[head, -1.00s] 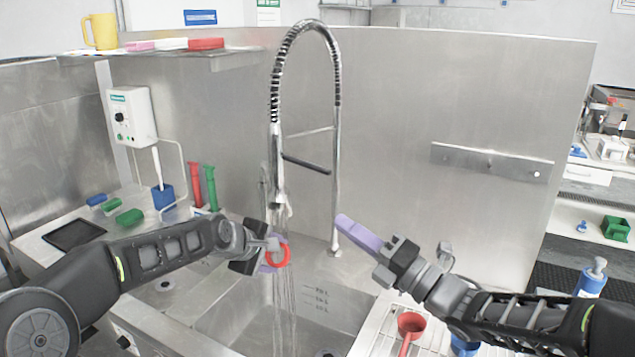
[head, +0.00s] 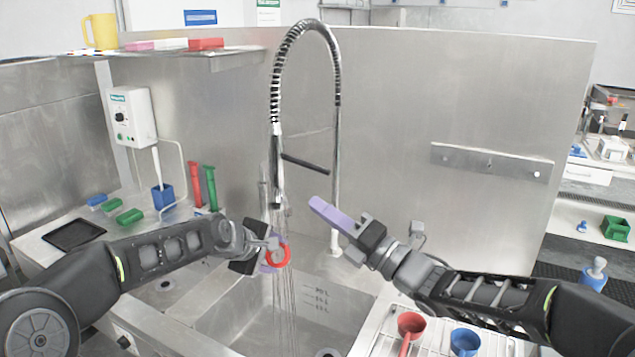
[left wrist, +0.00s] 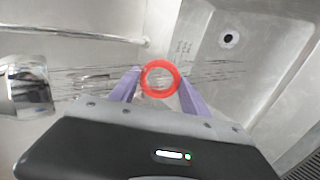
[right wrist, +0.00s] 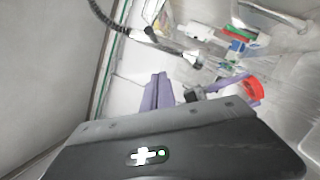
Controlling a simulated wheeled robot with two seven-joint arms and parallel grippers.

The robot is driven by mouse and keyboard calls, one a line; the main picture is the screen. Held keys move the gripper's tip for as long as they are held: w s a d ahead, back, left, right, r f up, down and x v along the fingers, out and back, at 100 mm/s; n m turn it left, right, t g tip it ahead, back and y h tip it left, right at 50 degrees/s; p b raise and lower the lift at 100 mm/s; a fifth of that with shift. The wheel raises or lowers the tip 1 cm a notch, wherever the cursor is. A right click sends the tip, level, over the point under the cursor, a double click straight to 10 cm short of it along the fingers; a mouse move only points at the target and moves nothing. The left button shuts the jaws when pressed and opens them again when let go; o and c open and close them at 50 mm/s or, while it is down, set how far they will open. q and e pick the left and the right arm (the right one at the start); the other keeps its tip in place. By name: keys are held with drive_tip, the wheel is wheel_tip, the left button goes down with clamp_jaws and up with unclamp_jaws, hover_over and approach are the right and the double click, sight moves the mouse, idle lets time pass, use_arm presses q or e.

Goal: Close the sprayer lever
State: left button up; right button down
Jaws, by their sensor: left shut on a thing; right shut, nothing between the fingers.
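The sprayer (head: 277,192) hangs from the spring hose over the sink, and water streams down from it. Its chrome head shows at the left edge of the left wrist view (left wrist: 25,85). A dark bar (head: 305,163) sticks out to the right beside it; I cannot tell whether this is the lever. My left gripper (head: 274,260) is shut on a red ring (head: 285,257), below the sprayer by the stream; the ring also shows in the left wrist view (left wrist: 160,63). My right gripper (head: 316,203) is shut and empty, right of the sprayer, apart from it.
The sink basin (head: 240,320) lies below. Red and green tubes (head: 210,188) stand at the left. A steel splash wall (head: 440,90) stands behind.

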sight(307, 165)
drive_tip(key=w+a+r, duration=0.1)
drive_tip(key=w+r, duration=0.2)
drive_tip(key=w, duration=0.2)
drive_tip(key=shift+a+r, duration=0.15)
drive_tip(key=shift+a, duration=0.15)
